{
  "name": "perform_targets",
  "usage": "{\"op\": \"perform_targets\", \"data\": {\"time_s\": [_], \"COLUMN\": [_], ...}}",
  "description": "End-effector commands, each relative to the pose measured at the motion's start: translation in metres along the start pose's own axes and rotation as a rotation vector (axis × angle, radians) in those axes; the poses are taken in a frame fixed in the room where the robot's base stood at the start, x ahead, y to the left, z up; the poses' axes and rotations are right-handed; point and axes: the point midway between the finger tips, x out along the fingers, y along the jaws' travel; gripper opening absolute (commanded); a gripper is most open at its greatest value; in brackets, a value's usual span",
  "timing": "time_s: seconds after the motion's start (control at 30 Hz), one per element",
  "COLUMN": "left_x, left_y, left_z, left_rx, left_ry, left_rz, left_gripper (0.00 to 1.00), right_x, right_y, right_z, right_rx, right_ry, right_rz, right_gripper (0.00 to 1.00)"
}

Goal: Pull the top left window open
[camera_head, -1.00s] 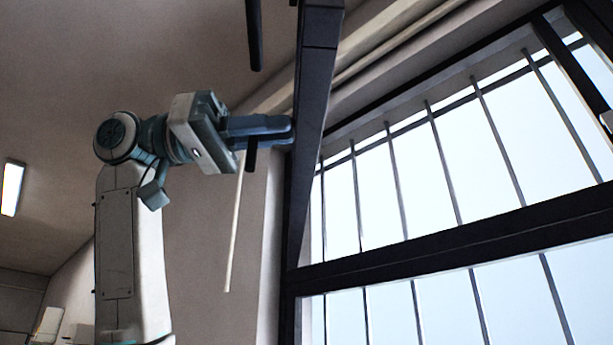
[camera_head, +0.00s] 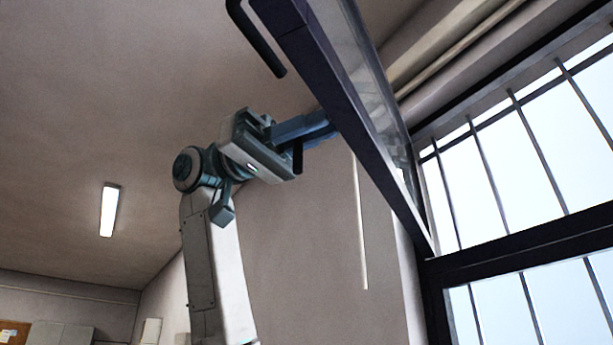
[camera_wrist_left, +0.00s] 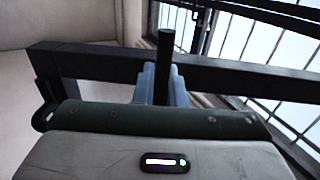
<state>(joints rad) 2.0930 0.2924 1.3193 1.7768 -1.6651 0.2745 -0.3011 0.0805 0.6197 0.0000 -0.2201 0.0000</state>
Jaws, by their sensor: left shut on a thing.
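The top left window (camera_head: 352,118) is a dark-framed sash with a glass pane, swung inward at an angle from the window frame (camera_head: 520,250). My left gripper (camera_head: 318,128) is at the sash's near side, its blue fingers shut on a black bar-shaped handle (camera_head: 298,157). In the left wrist view the handle (camera_wrist_left: 165,58) stands between the two blue fingers, in front of the dark sash rail (camera_wrist_left: 95,62). My right gripper is not in view.
Another black handle (camera_head: 255,40) shows higher up on the sash. Thin vertical bars (camera_head: 538,150) cross the bright opening. A thin white rod (camera_head: 360,225) hangs by the wall. A ceiling lamp (camera_head: 109,210) glows at left. The space left of my arm looks clear.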

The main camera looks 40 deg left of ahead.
Motion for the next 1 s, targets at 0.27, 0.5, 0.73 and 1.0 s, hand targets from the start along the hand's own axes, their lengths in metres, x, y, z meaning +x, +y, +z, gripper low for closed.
{"op": "perform_targets", "data": {"time_s": [0.27, 0.5, 0.73, 1.0], "left_x": [0.000, 0.000, -0.005, -0.054], "left_y": [0.001, 0.000, 0.000, 0.002], "left_z": [0.000, 0.000, 0.001, 0.002], "left_rx": [0.001, 0.001, 0.000, -0.001], "left_ry": [-0.002, -0.001, 0.000, 0.003], "left_rz": [0.001, 0.000, -0.001, -0.002], "left_gripper": [0.13, 0.33, 0.33, 0.33], "right_x": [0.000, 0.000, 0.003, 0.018], "right_y": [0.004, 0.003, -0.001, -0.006], "right_z": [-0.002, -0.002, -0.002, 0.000], "right_rx": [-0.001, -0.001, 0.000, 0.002], "right_ry": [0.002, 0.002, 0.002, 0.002], "right_rz": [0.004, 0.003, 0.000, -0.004], "right_gripper": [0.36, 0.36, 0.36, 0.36]}}
